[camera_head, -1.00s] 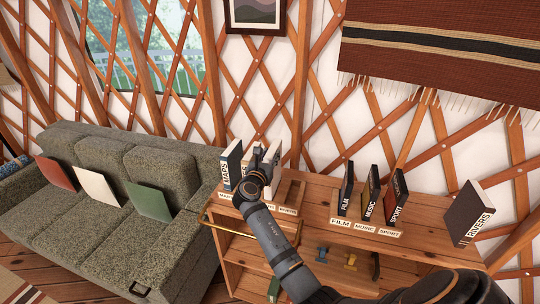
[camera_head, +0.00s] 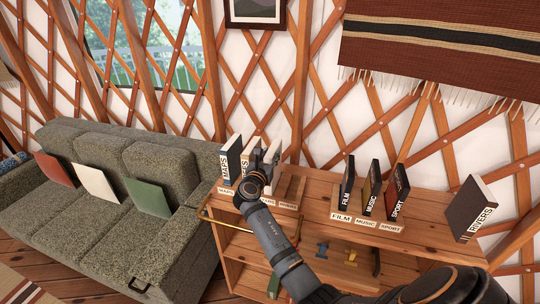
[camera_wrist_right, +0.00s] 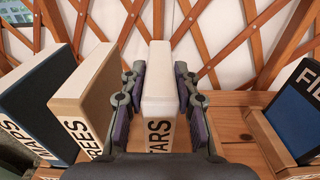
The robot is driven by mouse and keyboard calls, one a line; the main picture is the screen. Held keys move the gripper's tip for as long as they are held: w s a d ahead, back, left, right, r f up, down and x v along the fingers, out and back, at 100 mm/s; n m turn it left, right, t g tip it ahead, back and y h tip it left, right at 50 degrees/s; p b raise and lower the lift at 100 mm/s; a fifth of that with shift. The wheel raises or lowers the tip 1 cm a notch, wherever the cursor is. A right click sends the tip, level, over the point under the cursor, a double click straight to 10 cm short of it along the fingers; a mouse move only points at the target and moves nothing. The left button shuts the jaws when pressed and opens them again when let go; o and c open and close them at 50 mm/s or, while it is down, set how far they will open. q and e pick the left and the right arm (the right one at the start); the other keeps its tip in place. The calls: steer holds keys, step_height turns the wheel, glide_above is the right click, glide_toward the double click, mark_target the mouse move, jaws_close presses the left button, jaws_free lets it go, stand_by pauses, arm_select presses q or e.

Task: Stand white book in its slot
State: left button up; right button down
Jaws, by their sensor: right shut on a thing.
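The white book (camera_wrist_right: 157,75), with spine letters ending in "ARS", stands upright between the fingers of my right gripper (camera_wrist_right: 160,92), which is shut on it. In the head view my right gripper (camera_head: 262,162) partly hides the white book (camera_head: 273,152). The book is to the right of the beige "TREES" book (camera_wrist_right: 90,88) and in line with it. The blue "MAPS" book (camera_wrist_right: 40,95) is further left. The white book's foot and its slot are hidden, so I cannot tell how deep it sits. My left gripper is not in view.
An empty wooden slot (camera_wrist_right: 268,140) is to the right of the white book. The FILM (camera_head: 346,185), MUSIC (camera_head: 370,188) and SPORT (camera_head: 398,190) books stand further right on the shelf top. The RIVERS book (camera_head: 475,208) leans at the right end. A sofa (camera_head: 110,235) is at left.

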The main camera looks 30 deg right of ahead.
steer(key=shift+f, duration=0.1)
steer(key=c, duration=0.9)
jaws_free()
steer(key=shift+f, duration=0.1)
steer(key=v, duration=0.7)
steer(key=shift+s+a, duration=0.25)
steer(key=shift+d, duration=0.1)
